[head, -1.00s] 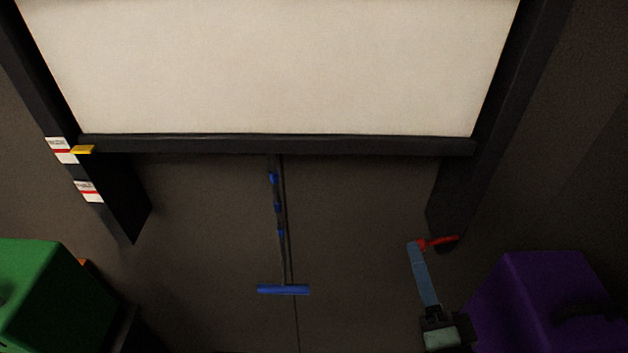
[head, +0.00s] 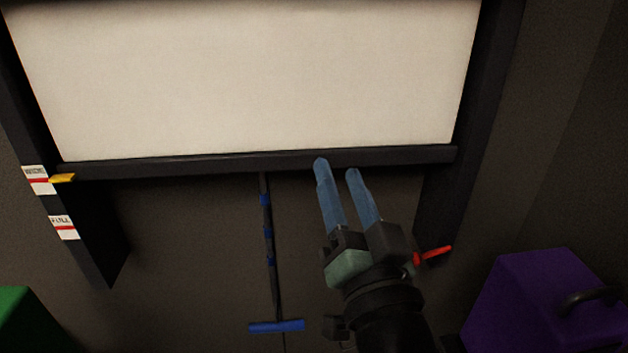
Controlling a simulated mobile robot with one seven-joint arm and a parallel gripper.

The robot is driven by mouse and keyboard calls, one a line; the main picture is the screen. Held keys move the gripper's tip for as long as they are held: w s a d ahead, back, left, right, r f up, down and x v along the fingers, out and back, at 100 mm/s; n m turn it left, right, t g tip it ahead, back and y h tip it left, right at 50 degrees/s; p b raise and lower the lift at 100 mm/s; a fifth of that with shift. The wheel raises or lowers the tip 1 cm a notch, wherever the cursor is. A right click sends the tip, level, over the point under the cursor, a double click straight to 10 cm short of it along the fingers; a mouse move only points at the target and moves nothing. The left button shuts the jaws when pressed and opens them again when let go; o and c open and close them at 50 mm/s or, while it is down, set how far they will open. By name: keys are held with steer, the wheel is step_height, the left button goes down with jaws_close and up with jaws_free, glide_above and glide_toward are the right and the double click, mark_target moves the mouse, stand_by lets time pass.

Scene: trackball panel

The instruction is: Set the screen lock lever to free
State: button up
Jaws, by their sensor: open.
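A small red lever (head: 433,255) sticks out at the foot of the right frame post and looks like the screen lock lever. It points right and slightly up; I can read no marking beside it. The pale screen (head: 250,80) hangs in a dark frame, its black bottom bar (head: 200,164) level with the yellow pointer (head: 62,178) on the left post. My gripper (head: 336,168) is open and empty, up and left of the red lever. Its two blue fingers point up and appear in front of the bottom bar. My wrist partly covers the lever's left end.
A pull rod with a blue crossbar (head: 276,326) hangs below the bar, left of my arm. White labels with red lines (head: 63,227) mark the left post. A purple box (head: 545,305) stands lower right and a green box (head: 25,320) lower left.

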steer(key=shift+n+t, duration=0.5)
steer(key=shift+n, duration=0.2)
steer(key=r, duration=0.1)
steer(key=s+a+r, duration=0.1)
steer(key=a+r, duration=0.1)
steer(key=shift+s+a+r+b, duration=0.1)
steer(key=shift+s+r+b, duration=0.15)
steer(key=shift+r+b, duration=0.15)
